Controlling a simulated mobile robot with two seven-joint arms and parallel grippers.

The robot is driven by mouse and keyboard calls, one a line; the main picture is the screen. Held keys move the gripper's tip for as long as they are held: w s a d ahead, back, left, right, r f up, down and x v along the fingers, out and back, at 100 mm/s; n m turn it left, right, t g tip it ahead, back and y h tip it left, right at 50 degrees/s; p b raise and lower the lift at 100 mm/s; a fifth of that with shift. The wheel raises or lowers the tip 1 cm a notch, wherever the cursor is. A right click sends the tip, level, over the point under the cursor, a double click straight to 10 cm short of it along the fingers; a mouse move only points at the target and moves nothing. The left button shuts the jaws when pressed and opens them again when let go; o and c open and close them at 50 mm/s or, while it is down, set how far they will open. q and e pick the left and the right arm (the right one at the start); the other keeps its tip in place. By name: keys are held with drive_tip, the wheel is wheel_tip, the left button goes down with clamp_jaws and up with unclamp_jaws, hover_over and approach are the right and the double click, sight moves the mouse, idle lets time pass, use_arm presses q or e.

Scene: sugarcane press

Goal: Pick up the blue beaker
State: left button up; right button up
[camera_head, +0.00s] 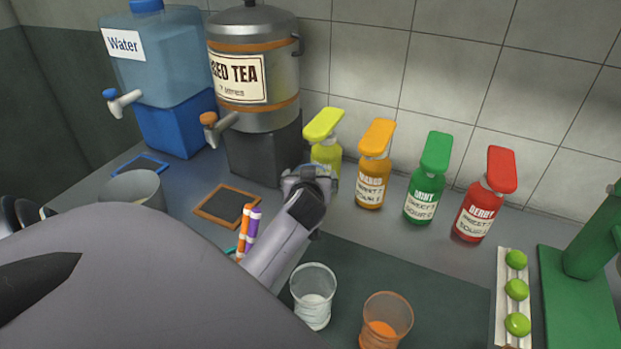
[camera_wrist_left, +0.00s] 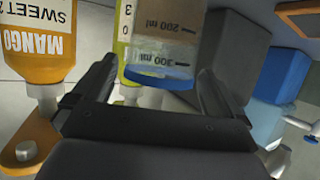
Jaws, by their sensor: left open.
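The blue beaker (camera_wrist_left: 165,50) shows in the left wrist view as a clear vessel with a blue band at its lower picture edge and 200 ml and 300 ml marks. It stands between the two fingers of my left gripper (camera_wrist_left: 157,68), which are spread apart, with gaps visible beside it. In the head view my left gripper (camera_head: 310,176) is in front of the lime-yellow bottle (camera_head: 326,150), and it hides most or all of the beaker there. My right gripper is not in view.
Orange (camera_head: 372,180), green (camera_head: 426,190) and red (camera_head: 480,212) bottles stand right of the gripper. A tea dispenser (camera_head: 255,125) and water dispenser (camera_head: 163,68) stand left. Two cups, one clear (camera_head: 313,297) and one orange (camera_head: 385,320), are in front.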

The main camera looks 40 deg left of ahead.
use_arm(q)
drive_tip(key=shift+x, duration=0.95)
drive_tip(key=shift+c, duration=0.3)
drive_tip(key=shift+w, duration=0.1)
drive_tip(key=c, duration=1.7)
drive_tip(key=shift+r, duration=0.2)
